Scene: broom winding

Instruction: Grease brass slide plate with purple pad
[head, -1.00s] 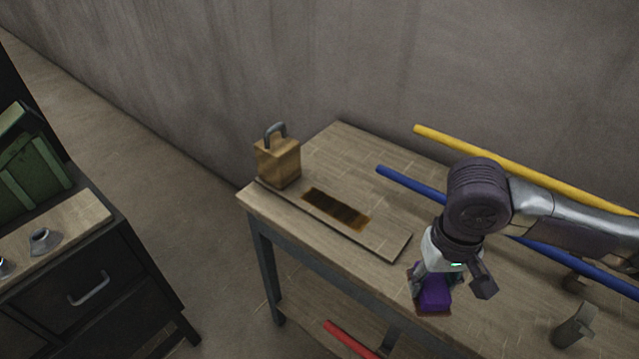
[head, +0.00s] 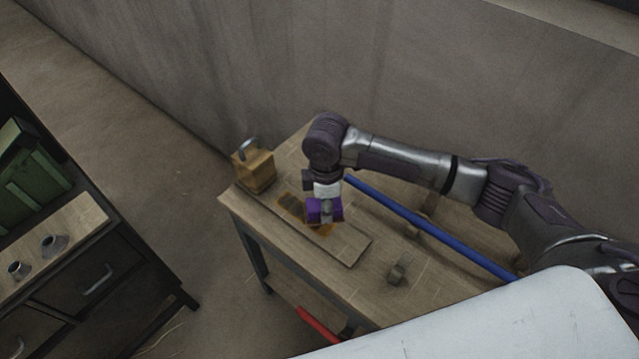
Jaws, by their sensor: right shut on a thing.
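The brass slide plate (head: 288,203) is a dark, golden-brown strip set in a wooden board (head: 345,252) on the workbench. My right gripper (head: 325,212) is shut on the purple pad (head: 314,213). The pad is over the plate's right part and hides some of it. I cannot tell whether the pad touches the plate. My left gripper is not in view.
A wooden block with a metal handle (head: 254,170) stands at the board's left end. A blue pole (head: 430,226) lies along the bench behind. A grey bracket (head: 397,273) stands on the bench to the right. A dark cabinet (head: 100,290) is at the left, with a floor gap between. A red pole (head: 318,323) is below the bench top.

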